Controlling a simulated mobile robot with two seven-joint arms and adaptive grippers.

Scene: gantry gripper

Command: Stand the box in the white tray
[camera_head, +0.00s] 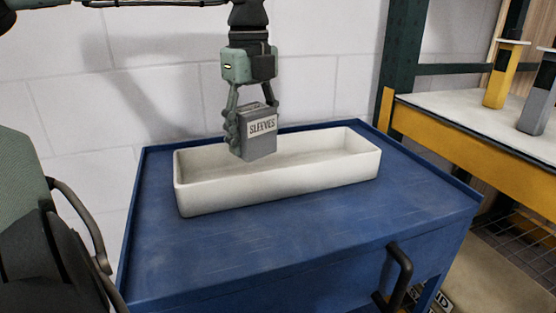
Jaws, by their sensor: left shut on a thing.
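A grey box (258,145) with a white label reading "SLEEVES" is held upright by my left gripper (250,108), which points down and is shut on its upper part. The box is over the left-middle part of the white tray (285,184). Its lower end shows in front of the tray's back wall and overlaps the opening; whether it touches the tray floor I cannot tell. The long tray lies on a blue cabinet top and looks empty otherwise. My right gripper is not in view.
The blue cabinet top (290,240) has clear room in front of the tray. A black handle (400,272) sticks out at its front right. A yellow-edged bench (470,148) at the right bears a yellow post (501,80) and a grey post (537,105). A white block wall stands behind.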

